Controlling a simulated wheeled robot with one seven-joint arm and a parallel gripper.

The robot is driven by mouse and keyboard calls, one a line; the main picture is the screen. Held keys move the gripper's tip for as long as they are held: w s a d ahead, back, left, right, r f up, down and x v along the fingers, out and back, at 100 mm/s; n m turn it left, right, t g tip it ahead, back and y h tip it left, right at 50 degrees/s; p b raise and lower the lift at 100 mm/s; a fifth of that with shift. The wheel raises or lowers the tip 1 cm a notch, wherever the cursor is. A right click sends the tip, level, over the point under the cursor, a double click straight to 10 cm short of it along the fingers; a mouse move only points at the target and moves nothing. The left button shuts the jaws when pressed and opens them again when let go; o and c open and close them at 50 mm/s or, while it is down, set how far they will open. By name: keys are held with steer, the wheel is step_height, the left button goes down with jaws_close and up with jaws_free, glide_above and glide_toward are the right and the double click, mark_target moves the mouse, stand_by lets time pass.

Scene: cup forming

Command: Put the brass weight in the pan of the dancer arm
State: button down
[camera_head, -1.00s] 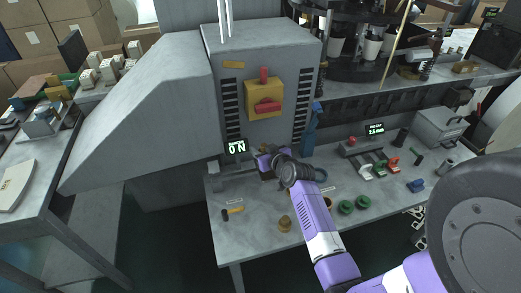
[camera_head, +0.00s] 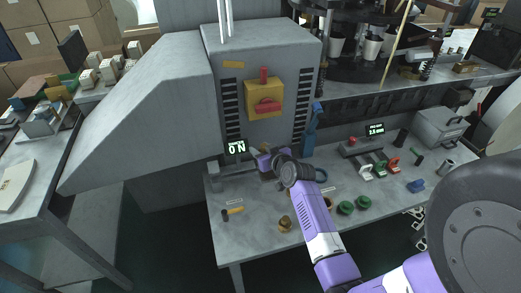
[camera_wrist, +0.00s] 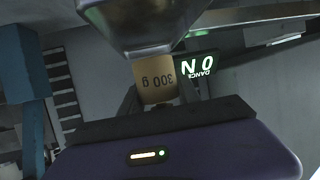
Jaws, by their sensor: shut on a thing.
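The brass weight (camera_wrist: 158,78), marked 300 g, is between the jaws of my gripper in the wrist view; the text appears upside down. My gripper (camera_head: 264,154) is shut on it, above the back of the bench and just right of the small display. In the head view the held weight is mostly hidden by my wrist. The dancer's grey arm assembly (camera_head: 232,172) lies below the display at the bench's back left. I cannot make out the pan clearly.
Another brass weight (camera_head: 285,224) stands at the bench's front. The grey machine housing (camera_head: 265,70) rises closely behind my gripper.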

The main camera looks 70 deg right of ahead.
steer(key=shift+f+b, duration=1.3)
stand_by(0.6)
stand_by(0.5)
steer(key=shift+c, duration=1.5)
jaws_free()
steer(key=shift+f, duration=0.1)
step_height(320, 180, up, 8)
steer(key=p, duration=0.6)
